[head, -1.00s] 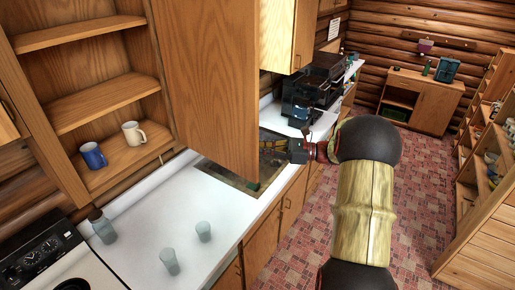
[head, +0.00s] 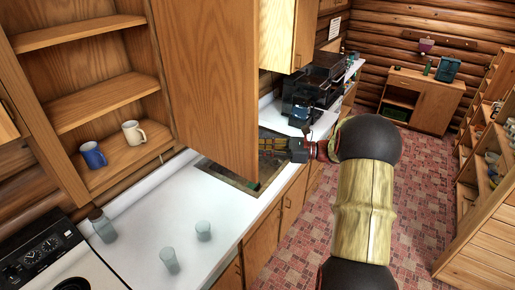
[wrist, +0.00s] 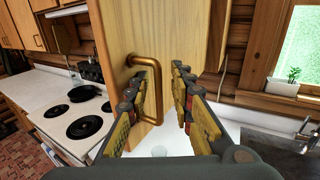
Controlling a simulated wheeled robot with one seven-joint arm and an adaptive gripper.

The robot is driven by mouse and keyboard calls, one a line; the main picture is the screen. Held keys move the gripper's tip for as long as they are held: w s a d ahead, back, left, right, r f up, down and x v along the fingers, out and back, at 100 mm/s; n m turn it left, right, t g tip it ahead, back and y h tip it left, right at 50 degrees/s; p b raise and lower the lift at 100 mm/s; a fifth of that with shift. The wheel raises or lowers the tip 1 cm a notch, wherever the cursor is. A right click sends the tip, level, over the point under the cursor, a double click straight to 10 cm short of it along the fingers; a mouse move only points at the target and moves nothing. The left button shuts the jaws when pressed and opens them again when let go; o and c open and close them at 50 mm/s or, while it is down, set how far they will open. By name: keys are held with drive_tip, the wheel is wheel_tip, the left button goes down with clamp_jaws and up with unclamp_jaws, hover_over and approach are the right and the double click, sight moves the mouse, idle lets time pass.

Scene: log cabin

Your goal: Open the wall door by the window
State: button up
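The wooden wall cabinet door (head: 212,85) stands swung wide open in the head view. Its cabinet (head: 100,95) shows bare shelves and two mugs. In the wrist view the door's outer face (wrist: 190,25) fills the upper middle, with a copper bar handle (wrist: 157,95) near its lower left. My gripper (wrist: 168,72) is open, its two fingers apart in front of the door. The left finger overlaps the handle in the picture; whether they touch I cannot tell. In the head view my gripper (head: 268,147) is beyond the door's free edge, over the sink area, partly hidden by the door.
A window (wrist: 300,50) with a potted plant (wrist: 288,82) is right of the door. Below is a white counter (head: 215,215) with several glasses. The tiled floor (head: 420,190) is clear.

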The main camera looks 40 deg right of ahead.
drive_tip(key=v, duration=1.2)
idle(0.4)
